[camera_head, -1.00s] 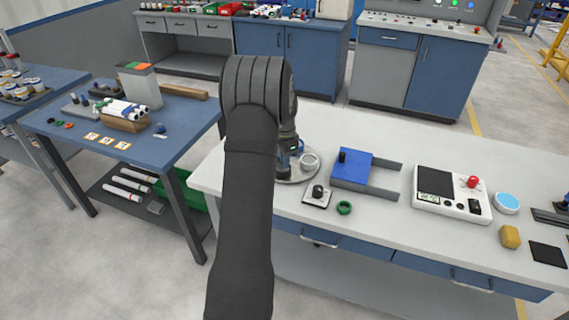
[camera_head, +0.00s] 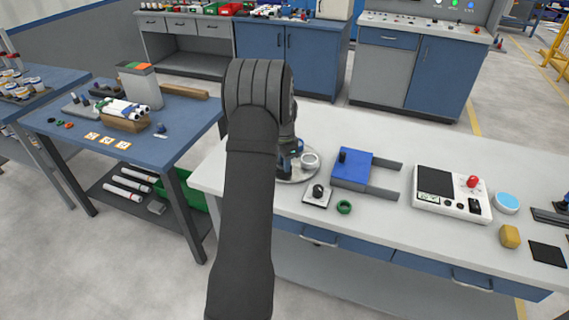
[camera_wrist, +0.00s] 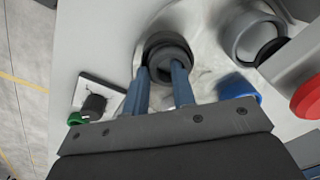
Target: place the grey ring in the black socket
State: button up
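My gripper (camera_wrist: 161,80) points down over a round metal plate on the bench. In the wrist view its two blue fingers stand apart, with their tips at a dark grey ring (camera_wrist: 168,72). The ring sits at or just over a darker, round, socket-like piece (camera_wrist: 160,40); I cannot tell how far it is inside. I also cannot tell whether the fingers press on the ring. In the head view the gripper (camera_head: 288,168) is partly behind my arm, which hides the ring and socket. A lighter grey hollow cylinder (camera_head: 310,160) stands beside it and also shows in the wrist view (camera_wrist: 240,38).
A control box (camera_head: 450,192) stands further right. The blue side table (camera_head: 175,145) holds white pipes. Bare bench lies behind the fixture.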

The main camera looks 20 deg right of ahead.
jog(key=shift+s+a+f, duration=0.15)
jog(key=shift+s+f, duration=0.35)
jog(key=shift+f, duration=0.2)
notch_tip(320, 180, up, 14)
jog(key=shift+w+f, duration=0.2)
jog(key=shift+f, duration=0.05)
jog(key=shift+f, duration=0.1)
notch_tip(320, 180, down, 13)
jog(key=shift+r, duration=0.1)
dwell(0.5)
